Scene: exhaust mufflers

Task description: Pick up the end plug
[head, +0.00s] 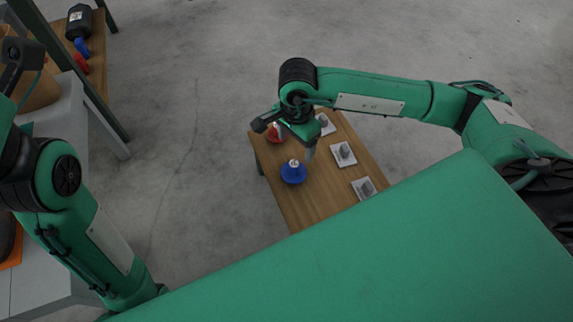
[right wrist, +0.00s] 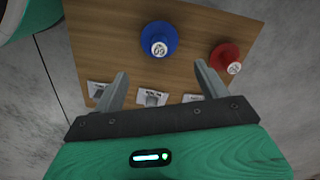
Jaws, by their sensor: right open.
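A blue cone-like piece with a pale, marked top (head: 293,173) stands on the wooden table; it also shows in the right wrist view (right wrist: 158,40). A red one like it (head: 276,136) stands farther back, partly hidden by my right wrist, and shows in the right wrist view (right wrist: 225,57). Small grey pieces sit on white cards, one at the table's middle right (head: 343,153). I cannot tell which is the end plug. My right gripper (head: 297,143) is open and empty above the table, its fingers (right wrist: 161,70) apart and touching nothing. My left gripper's jaws are not visible.
The wooden table (head: 310,205) has bare room in front of the blue piece. A grey bench (head: 62,118) stands at the left. A wooden shelf (head: 95,60) holds a black container (head: 79,22) and blue and red pieces. The grey floor between is clear.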

